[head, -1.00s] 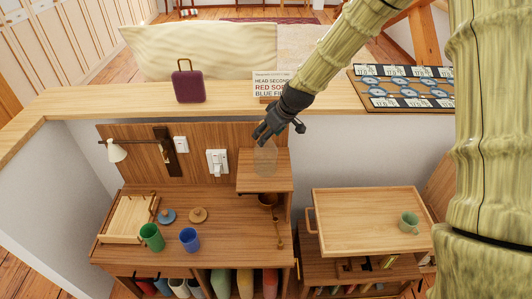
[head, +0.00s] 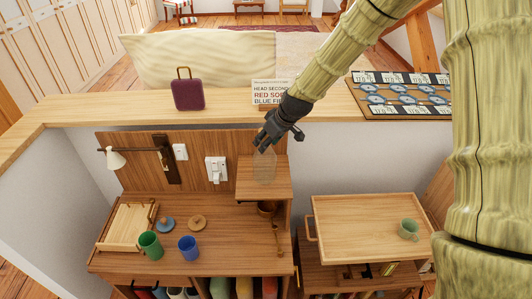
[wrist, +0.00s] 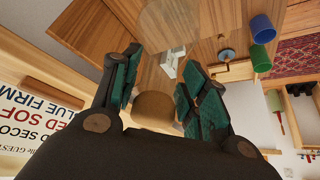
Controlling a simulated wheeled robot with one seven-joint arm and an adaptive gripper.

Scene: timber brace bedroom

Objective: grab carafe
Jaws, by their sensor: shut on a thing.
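The carafe (head: 264,170) is clear, faint glass and stands at the small raised shelf of the desk in the head view. In the wrist view its glass body (wrist: 168,28) shows beyond the fingertips. A round tan stopper-like piece (wrist: 154,108) sits between the fingers. My gripper (head: 264,146) reaches down from above to the carafe's top. In the wrist view the teal-padded fingers of my gripper (wrist: 154,90) flank the neck area, shut on the carafe. The exact contact is partly hidden. I cannot tell whether its base is lifted.
The raised shelf (head: 276,186) is under the carafe. A sign (head: 270,92) and a purple bag (head: 188,94) stand on the ledge behind. Green (head: 150,245) and blue (head: 189,248) cups are on the desk. A wooden tray table (head: 350,225) holds a green mug (head: 409,229).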

